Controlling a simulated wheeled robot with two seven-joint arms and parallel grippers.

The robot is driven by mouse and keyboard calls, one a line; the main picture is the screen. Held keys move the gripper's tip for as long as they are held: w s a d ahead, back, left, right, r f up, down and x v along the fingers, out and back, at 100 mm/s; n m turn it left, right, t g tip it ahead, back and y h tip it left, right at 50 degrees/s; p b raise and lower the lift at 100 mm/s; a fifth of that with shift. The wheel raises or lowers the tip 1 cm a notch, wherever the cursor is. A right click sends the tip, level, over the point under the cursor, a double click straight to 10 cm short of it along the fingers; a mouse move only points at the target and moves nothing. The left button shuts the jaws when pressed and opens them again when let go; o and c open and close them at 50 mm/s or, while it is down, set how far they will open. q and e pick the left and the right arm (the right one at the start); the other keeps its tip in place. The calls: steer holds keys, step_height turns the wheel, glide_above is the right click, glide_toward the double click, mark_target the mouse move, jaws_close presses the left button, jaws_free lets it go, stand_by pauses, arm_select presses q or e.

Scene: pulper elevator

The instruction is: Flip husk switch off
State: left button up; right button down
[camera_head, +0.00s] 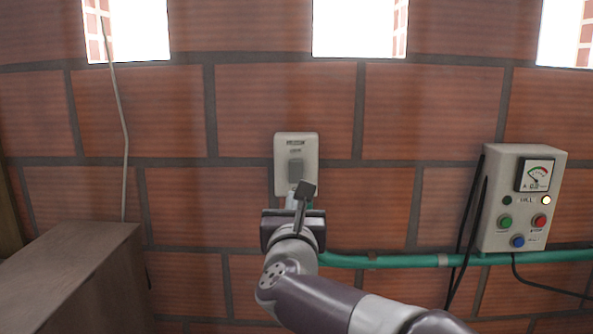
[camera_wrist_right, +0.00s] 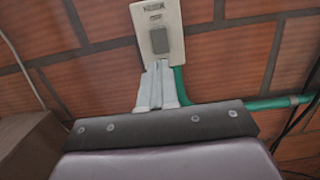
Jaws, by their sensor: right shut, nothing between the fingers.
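The husk switch (camera_head: 296,148) is a pale upright plate on the brick wall with a grey rocker in its lower half and a small label above it. It also shows in the right wrist view (camera_wrist_right: 158,18), with its grey rocker (camera_wrist_right: 159,40) just above my fingertips. My right gripper (camera_head: 293,190) is shut and empty, pointing up at the wall. Its pale fingers (camera_wrist_right: 157,70) are together just below the rocker and cover the plate's lower end. I cannot tell whether they touch it. My left gripper is out of view.
A grey control box (camera_head: 523,200) with a gauge and several coloured buttons is on the wall at right. A green pipe (camera_head: 400,261) runs along the wall below. A wooden box (camera_head: 70,275) stands at lower left. A thin cable (camera_head: 124,140) hangs at left.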

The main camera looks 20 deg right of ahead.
mark_target(297, 167)
steer(key=p+x, duration=0.5)
steer(key=x, duration=0.6)
steer(key=shift+w+r+p, duration=0.2)
steer(key=shift+p, duration=0.2)
steer(key=shift+w+d+f, duration=0.15)
steer(key=shift+w, duration=0.25)
